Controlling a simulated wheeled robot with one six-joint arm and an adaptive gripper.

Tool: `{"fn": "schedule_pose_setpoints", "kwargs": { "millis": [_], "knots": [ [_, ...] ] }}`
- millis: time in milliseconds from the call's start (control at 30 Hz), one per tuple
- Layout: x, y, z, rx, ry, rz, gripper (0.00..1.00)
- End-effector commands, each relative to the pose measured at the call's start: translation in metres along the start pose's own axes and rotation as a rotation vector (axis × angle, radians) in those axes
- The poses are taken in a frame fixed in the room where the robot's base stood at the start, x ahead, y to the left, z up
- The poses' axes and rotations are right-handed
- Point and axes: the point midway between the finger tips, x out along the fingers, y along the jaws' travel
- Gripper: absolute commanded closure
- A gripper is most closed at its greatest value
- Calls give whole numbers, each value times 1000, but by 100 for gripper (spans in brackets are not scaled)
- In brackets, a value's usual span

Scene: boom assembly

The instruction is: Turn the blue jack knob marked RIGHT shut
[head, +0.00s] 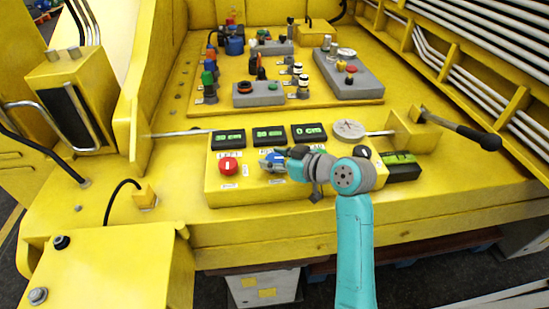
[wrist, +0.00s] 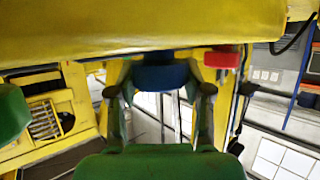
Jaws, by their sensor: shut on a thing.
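The blue jack knob (head: 272,159) is on the front of the yellow control panel (head: 240,190), partly hidden behind my gripper in the head view. In the wrist view the blue knob (wrist: 160,76) sits between my two fingers. My gripper (head: 290,160) is shut on it, and the fingers (wrist: 160,98) touch or nearly touch its two sides. A red knob (head: 228,168) is just left of it in the head view and shows at upper right in the wrist view (wrist: 222,58). The knob's label is mostly hidden, so I cannot read it.
Green displays (head: 270,133) and a round gauge (head: 348,130) line the panel's top. A lever with a black handle (head: 478,136) sticks out at right. Behind is a yellow plate with valves and grey blocks (head: 258,95). Open space lies in front of the panel.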

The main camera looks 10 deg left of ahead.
Motion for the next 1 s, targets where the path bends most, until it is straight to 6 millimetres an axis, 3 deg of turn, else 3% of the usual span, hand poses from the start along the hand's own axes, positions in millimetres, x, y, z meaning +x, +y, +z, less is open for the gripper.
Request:
{"fn": "schedule_pose_setpoints", "kwargs": {
  "millis": [1000],
  "knots": [
    [2, -3, -2, 337, 2, 817, 85]
  ]
}}
